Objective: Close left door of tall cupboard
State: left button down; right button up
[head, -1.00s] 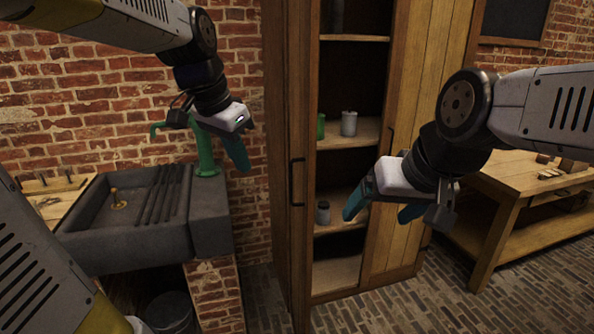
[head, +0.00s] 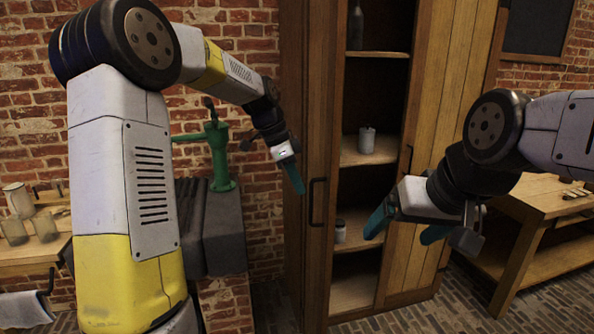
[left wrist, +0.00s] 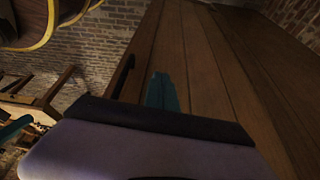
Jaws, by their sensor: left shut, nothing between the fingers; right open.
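The tall cupboard (head: 380,52) stands in the middle of the head view with its shelves showing. Its left door (head: 320,110) stands open, seen at a steep angle, with a dark bar handle (head: 317,202). Its right door (head: 439,110) looks closed. My left gripper (head: 296,182) is shut and empty, close to the left door's outer side; I cannot tell if it touches. In the left wrist view its teal fingers (left wrist: 162,92) show against the door's planks (left wrist: 215,65), beside the handle (left wrist: 122,76). My right gripper (head: 403,229) is open and empty in front of the right door.
A grey jar (head: 366,140) is on the middle shelf, another jar (head: 340,230) lower, a dark bottle (head: 357,28) above. A green pump (head: 219,155) and stone sink (head: 222,230) are left of the cupboard. A wooden workbench (head: 535,210) stands right.

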pick_arm(q)
jog(key=shift+w+d+f, duration=0.15)
jog(key=shift+d+f, duration=0.3)
jog(key=shift+d, duration=0.4)
jog(key=shift+w+d+f, duration=0.15)
jog(key=shift+d+f, duration=0.35)
jog(key=shift+d, duration=0.3)
jog(key=shift+w+d+f, duration=0.15)
jog(key=shift+d+f, duration=0.3)
jog(key=shift+d, duration=0.4)
